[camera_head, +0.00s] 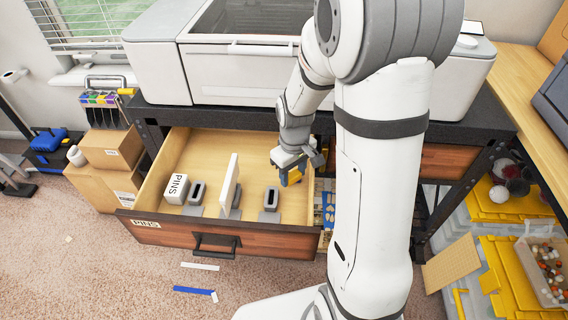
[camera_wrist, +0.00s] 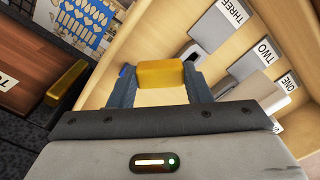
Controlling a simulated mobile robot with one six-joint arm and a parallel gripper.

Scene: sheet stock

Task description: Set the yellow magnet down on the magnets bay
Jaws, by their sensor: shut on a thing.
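The yellow magnet (camera_wrist: 160,73) is a small block between my fingertips in the wrist view. My gripper (camera_wrist: 158,82) is shut on it. In the head view my gripper (camera_head: 291,163) hangs over the right end of an open wooden drawer, and the yellow magnet (camera_head: 294,177) shows just under it. The magnet appears held above the drawer floor. No label reading magnets is legible in either view, so I cannot tell which place is the magnets bay.
The open drawer (camera_head: 170,229) is labelled PINS. It holds a white PINS box (camera_head: 174,188), grey slotted holders (camera_head: 270,199) and an upright white panel (camera_head: 230,184). Cards reading ONE, TWO (camera_wrist: 262,57) and THREE show in the wrist view. A blue-patterned sheet (camera_wrist: 85,20) lies outside the drawer.

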